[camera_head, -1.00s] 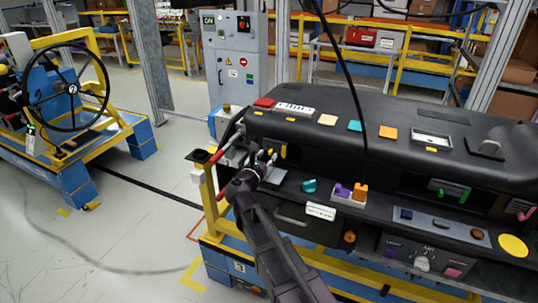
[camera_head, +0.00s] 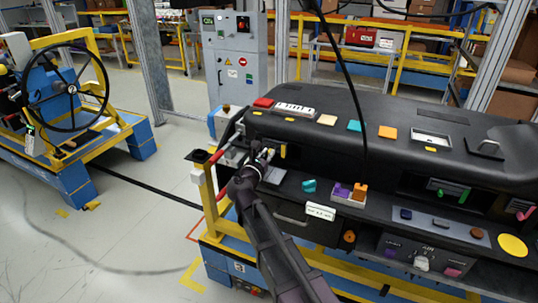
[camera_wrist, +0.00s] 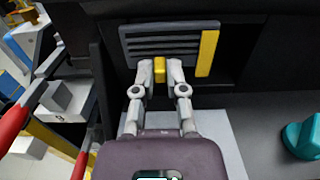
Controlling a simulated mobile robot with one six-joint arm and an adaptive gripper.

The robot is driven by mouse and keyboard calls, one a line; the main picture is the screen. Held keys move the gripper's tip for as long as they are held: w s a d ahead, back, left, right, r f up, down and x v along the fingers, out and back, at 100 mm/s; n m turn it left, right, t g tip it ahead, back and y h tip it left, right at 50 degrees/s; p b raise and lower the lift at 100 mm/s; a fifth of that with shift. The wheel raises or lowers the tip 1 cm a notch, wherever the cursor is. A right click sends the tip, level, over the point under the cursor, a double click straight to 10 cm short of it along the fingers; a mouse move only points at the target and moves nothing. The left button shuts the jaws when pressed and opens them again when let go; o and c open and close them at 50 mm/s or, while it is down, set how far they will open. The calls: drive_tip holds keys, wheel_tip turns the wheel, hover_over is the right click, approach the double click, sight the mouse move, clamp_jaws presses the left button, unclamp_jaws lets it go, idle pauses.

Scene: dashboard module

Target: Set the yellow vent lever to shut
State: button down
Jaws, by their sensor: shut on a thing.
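The vent (camera_wrist: 165,42) is a grey slatted panel recessed in the black dashboard's left end. The yellow vent lever (camera_wrist: 159,69) is a small upright tab at the vent's lower edge, left of a taller yellow strip (camera_wrist: 207,53). My gripper (camera_wrist: 159,73) is shut on the lever, with one fingertip on each side of it. In the head view my gripper (camera_head: 266,155) reaches the vent from the front; the yellow strip (camera_head: 283,152) shows just right of it, and the fingers partly hide the lever.
A teal knob (camera_head: 309,186) sits on the ledge right of my gripper, and it also shows in the wrist view (camera_wrist: 303,138). A purple and orange block set (camera_head: 350,193) is further right. Red-gripped bars and a grey box (camera_wrist: 66,99) stand close on the left.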

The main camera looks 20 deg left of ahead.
drive_tip(key=a, duration=0.2)
drive_tip(key=shift+w+a, duration=0.15)
drive_tip(key=shift+a, duration=0.2)
drive_tip(key=c, duration=0.7)
unclamp_jaws()
drive_tip(key=shift+d, duration=0.1)
drive_tip(key=s, duration=0.8)
drive_tip(key=s+a, duration=0.1)
drive_tip(key=s, duration=0.3)
